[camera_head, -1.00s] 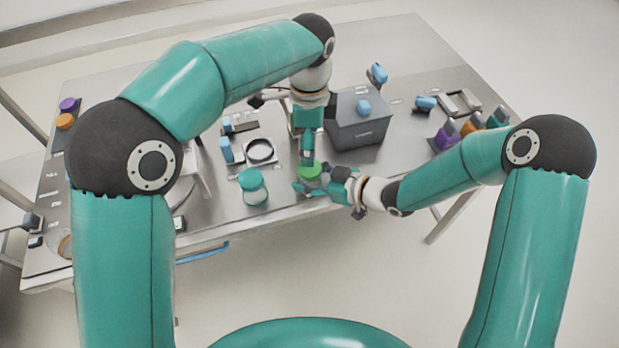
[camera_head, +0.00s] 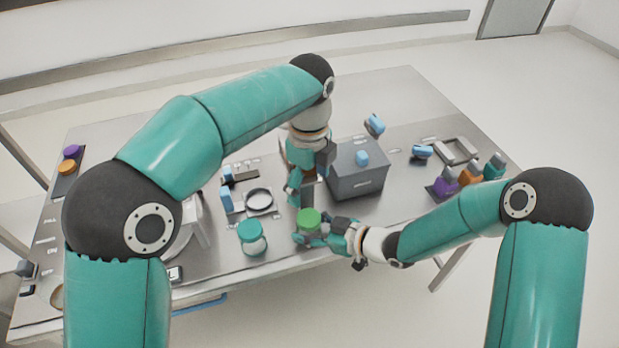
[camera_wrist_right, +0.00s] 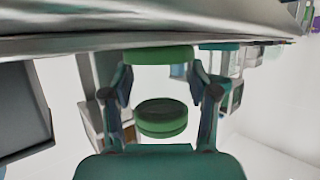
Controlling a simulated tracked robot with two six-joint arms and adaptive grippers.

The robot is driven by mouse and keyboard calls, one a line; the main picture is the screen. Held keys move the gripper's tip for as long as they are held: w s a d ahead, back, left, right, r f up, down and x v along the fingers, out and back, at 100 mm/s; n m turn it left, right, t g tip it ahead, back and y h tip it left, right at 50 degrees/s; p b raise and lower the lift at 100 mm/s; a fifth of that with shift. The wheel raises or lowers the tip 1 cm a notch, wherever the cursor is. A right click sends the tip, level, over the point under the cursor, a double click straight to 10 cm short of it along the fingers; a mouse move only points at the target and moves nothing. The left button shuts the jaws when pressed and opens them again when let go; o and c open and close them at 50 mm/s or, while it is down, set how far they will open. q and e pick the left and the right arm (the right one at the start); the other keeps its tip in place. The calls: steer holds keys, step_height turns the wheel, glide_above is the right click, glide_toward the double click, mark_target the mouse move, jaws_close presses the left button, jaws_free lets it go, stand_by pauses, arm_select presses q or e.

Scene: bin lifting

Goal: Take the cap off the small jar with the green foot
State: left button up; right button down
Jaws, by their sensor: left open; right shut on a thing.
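The small jar is at my right gripper near the table's front edge. Its green top (camera_head: 309,219) shows in the head view. In the right wrist view, which looks inverted, one green disc (camera_wrist_right: 160,118) is between the fingers and another green disc (camera_wrist_right: 155,56) is by the table. The clear part between them is hard to make out. My right gripper (camera_head: 318,238) is shut on the jar; its fingers also show in the wrist view (camera_wrist_right: 160,90). My left gripper (camera_head: 300,198) is open, pointing down just behind and left of the green top. Its fingertips are partly unclear.
A jar with teal ends (camera_head: 252,238) stands to the left. A grey box (camera_head: 358,178) stands close behind my right gripper. Coloured bottles (camera_head: 469,180) stand farther right.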

mark_target(308, 217)
arm_select(q)
step_height(308, 217, down, 11)
steer(key=shift+r, duration=0.15)
stand_by(0.4)
steer(key=c, duration=1.4)
steer(key=shift+r, duration=0.1)
steer(key=shift+a+r, duration=0.1)
steer(key=shift+r, duration=0.15)
steer(key=shift+r, duration=0.95)
steer(key=shift+r, duration=2.05)
